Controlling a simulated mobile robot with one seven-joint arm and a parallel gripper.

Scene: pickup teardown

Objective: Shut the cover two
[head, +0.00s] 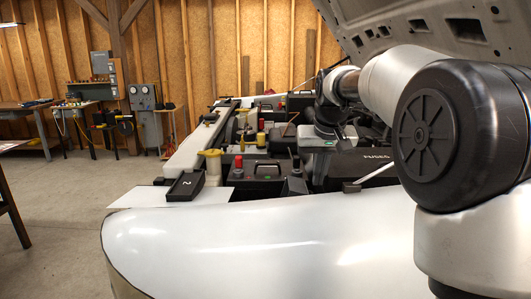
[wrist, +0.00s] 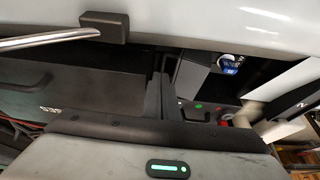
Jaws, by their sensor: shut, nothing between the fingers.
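A small black cover (head: 186,187) with a pale mark that reads like a sideways 2 lies at the near left of the engine bay, beside a cream reservoir with a yellow cap. Its dark edge also shows at the right of the wrist view (wrist: 298,107). I cannot tell whether it is raised or flat. My gripper (head: 318,172) is over the middle of the bay, to the right of the cover and well apart from it. Its dark fingers (wrist: 158,97) are together and hold nothing.
A black fuse box (head: 362,164) is just right of my gripper. A black box with a handle (head: 257,171) stands between gripper and cover. A prop rod (head: 376,174) slants near the white fender (head: 270,235). The raised hood (head: 430,25) hangs above.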

